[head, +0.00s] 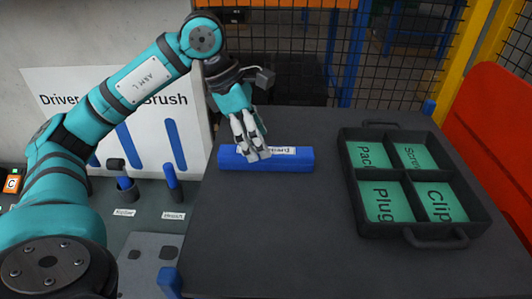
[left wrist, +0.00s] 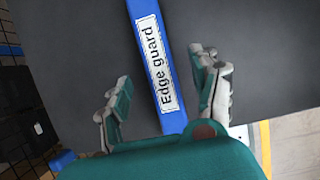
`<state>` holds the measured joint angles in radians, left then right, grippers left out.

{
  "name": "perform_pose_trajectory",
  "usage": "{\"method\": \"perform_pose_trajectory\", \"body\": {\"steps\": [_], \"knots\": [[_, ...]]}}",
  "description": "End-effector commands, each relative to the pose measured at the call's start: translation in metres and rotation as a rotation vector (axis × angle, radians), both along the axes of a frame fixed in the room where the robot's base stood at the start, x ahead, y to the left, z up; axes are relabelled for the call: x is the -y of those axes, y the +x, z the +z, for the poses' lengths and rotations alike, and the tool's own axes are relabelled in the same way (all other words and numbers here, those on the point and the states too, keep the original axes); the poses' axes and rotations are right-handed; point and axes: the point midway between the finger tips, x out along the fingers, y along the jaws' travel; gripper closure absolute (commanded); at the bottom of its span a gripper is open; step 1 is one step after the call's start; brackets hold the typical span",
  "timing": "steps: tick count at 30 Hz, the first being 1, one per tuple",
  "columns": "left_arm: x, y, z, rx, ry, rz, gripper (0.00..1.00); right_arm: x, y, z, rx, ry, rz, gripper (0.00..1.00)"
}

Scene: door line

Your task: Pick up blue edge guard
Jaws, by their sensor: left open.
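The blue edge guard (head: 285,161) is a long bar lying on the dark tabletop in the head view, with a white label on it. In the left wrist view the blue edge guard (left wrist: 146,12) runs between the two fingers, and its label reads "Edge guard". My left gripper (head: 257,153) is over the left-middle part of the bar in the head view and hides part of its label. In the left wrist view my left gripper (left wrist: 160,92) is open, with one finger on each side of the bar. My right gripper is not in view.
A black tray (head: 420,237) with four green labelled compartments stands right of the bar. A wire mesh fence (head: 300,55) is behind the table. A board with blue tool outlines (head: 125,90) and a lower bench (head: 145,215) are at left. The front tabletop (head: 270,240) is clear.

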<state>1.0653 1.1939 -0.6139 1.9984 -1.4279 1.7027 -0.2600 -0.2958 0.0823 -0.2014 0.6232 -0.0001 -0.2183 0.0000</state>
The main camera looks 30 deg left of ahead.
Motion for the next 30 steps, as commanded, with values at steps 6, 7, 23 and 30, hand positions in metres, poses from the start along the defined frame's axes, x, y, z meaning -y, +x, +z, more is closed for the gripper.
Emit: {"method": "perform_pose_trajectory", "body": {"steps": [6,7,23,30], "knots": [[0.011,0.008,-0.028,-0.004,0.000,0.001,0.37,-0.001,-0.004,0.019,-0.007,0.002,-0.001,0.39],[0.012,0.008,-0.031,-0.005,0.000,-0.001,0.37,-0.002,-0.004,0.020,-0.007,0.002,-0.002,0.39],[0.014,0.010,-0.038,-0.001,0.000,0.000,0.65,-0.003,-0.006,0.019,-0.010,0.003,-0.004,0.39],[0.014,0.010,-0.038,-0.001,0.000,0.000,0.97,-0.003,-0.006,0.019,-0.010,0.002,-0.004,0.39]]}}
